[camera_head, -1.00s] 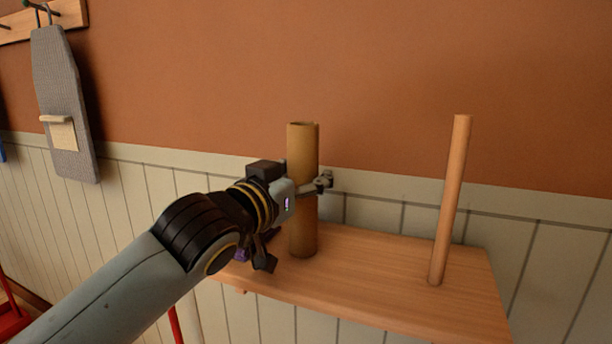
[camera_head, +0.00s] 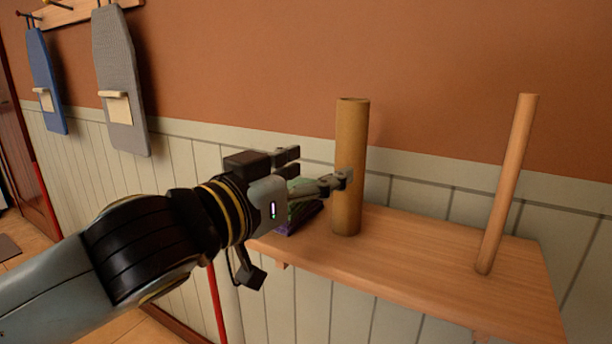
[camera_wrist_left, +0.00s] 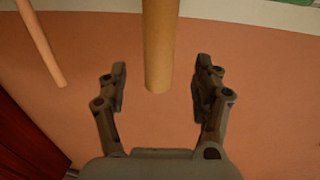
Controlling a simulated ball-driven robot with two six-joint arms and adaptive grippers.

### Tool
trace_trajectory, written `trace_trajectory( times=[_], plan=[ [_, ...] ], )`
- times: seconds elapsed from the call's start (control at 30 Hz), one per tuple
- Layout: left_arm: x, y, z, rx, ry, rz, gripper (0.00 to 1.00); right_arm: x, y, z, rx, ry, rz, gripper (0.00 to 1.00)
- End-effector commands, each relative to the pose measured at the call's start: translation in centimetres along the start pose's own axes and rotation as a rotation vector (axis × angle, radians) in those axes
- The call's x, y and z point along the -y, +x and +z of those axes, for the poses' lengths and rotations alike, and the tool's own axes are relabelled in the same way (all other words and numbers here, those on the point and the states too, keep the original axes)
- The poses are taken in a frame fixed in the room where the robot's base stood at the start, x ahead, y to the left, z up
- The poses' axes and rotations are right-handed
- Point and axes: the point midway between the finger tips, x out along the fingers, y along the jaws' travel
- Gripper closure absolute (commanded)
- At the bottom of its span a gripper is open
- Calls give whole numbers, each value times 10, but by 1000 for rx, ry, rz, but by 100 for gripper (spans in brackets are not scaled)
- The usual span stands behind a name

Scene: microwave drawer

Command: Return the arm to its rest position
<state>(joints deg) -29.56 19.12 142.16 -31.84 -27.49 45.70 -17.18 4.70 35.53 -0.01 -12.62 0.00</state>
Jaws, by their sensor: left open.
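My left gripper (camera_head: 322,170) is open and empty. In the head view it is at the middle, just left of the brown cardboard tube (camera_head: 350,168), with one finger close to or overlapping the tube's side. The tube stands upright on a wooden shelf (camera_head: 420,258). In the left wrist view, my left gripper (camera_wrist_left: 158,82) has its two fingers spread wide, and the tube (camera_wrist_left: 160,45) shows beyond and between the fingertips. My right gripper is out of view.
A thin wooden rod (camera_head: 507,185) rises at the shelf's right end. A dark box with green and purple (camera_head: 303,212) lies partly hidden behind the gripper. A grey ironing board (camera_head: 120,85) and a blue one (camera_head: 45,85) hang at left. A red pole (camera_head: 217,300) stands below.

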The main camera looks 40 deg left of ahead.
Motion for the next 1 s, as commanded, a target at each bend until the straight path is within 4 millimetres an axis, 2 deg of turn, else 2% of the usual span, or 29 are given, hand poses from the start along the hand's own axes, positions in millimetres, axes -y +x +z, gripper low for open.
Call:
trace_trajectory(
  times=[0.2,0.77,0.87,0.97,1.0],
  plan=[
    [0,-15,-1,-1,0,2,33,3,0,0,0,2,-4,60],
    [1,-15,0,4,0,-3,33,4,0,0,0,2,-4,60],
    [9,-16,15,70,7,-52,33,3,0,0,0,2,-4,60],
    [25,-24,54,247,28,-141,33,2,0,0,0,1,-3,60],
    [30,-31,74,339,40,-170,33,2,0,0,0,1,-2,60]
  ],
)
